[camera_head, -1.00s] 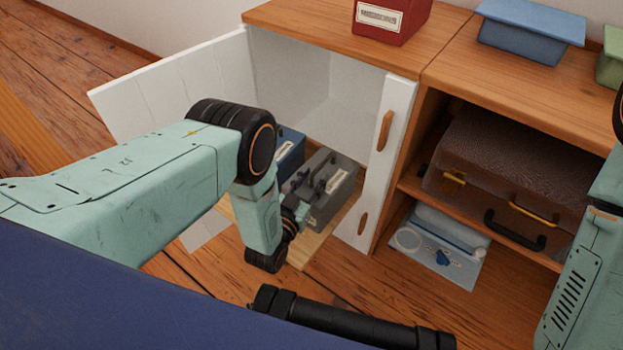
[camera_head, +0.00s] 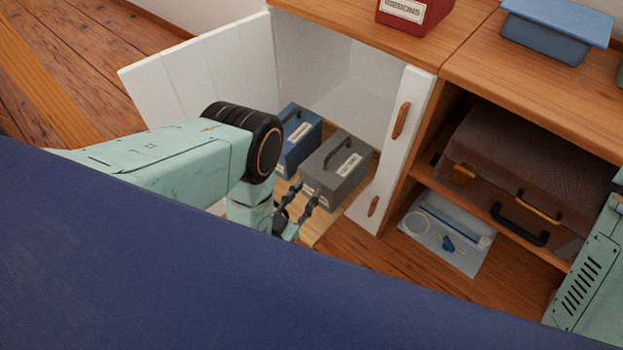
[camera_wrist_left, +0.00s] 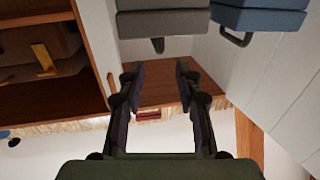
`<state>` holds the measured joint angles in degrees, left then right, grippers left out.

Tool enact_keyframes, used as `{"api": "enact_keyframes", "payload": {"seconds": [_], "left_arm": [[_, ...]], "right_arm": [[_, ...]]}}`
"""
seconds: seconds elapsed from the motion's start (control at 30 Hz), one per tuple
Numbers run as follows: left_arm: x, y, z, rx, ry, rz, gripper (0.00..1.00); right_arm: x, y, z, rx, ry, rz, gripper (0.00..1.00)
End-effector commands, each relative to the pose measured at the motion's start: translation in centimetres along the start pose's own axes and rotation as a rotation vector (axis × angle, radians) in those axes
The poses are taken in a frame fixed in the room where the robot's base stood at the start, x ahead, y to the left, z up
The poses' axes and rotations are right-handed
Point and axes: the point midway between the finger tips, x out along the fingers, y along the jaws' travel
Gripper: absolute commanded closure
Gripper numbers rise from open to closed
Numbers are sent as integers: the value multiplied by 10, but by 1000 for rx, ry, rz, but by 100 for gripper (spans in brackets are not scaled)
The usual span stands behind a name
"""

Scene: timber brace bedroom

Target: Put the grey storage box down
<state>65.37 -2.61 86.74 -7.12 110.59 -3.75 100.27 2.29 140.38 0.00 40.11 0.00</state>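The grey storage box (camera_head: 336,172) stands upright on the wooden floor board of the open white cabinet, with its dark handle on top and a pale label. In the left wrist view the grey box (camera_wrist_left: 162,22) is at the top, beyond the fingertips. My left gripper (camera_head: 300,205) is just in front of the box, apart from it. In the left wrist view its two fingers (camera_wrist_left: 158,78) are spread with nothing between them. My right arm shows only in part at the right edge, and its gripper is out of view.
A blue box (camera_head: 298,140) stands close to the left of the grey one. The cabinet's white doors (camera_head: 200,85) stand open on either side. A brown case (camera_head: 520,185) fills the shelf at right. A red box (camera_head: 410,12) and a blue lidded box (camera_head: 555,30) sit on top.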

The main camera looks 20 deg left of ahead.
Motion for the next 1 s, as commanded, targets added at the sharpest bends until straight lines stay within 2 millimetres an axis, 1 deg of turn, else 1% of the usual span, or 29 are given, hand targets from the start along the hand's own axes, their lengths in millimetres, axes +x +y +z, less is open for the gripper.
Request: {"api": "enact_keyframes", "payload": {"seconds": [0.1, 0.27, 0.33, 0.37, 0.47, 0.53, 0.57, 0.67, 0.73, 0.77, 0.8, 0.83, 0.9, 1.0], "left_arm": [[-4, 0, 0, 0, 0, 0, 66], [-5, 0, 1, 0, -3, -1, 66], [-4, -2, 2, 0, -33, -3, 66], [-5, -3, 5, 0, -61, -5, 66], [-10, -11, 16, -3, -228, -19, 66], [-24, -17, 27, -11, -398, -34, 66], [-32, -19, 31, -15, -476, -40, 66], [-71, -25, 38, -36, -732, -67, 66], [-106, -27, 36, -58, -911, -86, 66], [-122, -27, 34, -68, -985, -95, 66], [-144, -26, 30, -81, -1080, -105, 66], [-160, -25, 25, -91, -1148, -111, 66], [-197, -22, 14, -114, -1289, -125, 66], [-238, -17, -4, -141, -1440, -139, 66]], "right_arm": [[-1, 0, 0, 0, 0, 0, 60], [-1, 0, 0, 0, 0, 0, 60], [-1, 0, 0, 0, 0, 0, 60], [-1, 0, 0, 0, 0, 0, 60], [-1, 0, 0, 0, 0, 0, 60], [-1, 0, 0, 0, 0, 0, 60], [-1, 0, 0, 0, 0, 0, 60], [-1, 0, 0, 0, 0, 0, 60], [-1, 0, 0, 0, 0, 0, 60], [-1, 0, 0, 0, 0, 0, 60], [-1, 0, 0, 0, 0, 0, 60], [-1, 0, 0, 0, 0, 0, 60], [-1, 0, 0, 0, 0, 0, 60], [-1, 0, 0, 0, 0, 0, 60]]}}
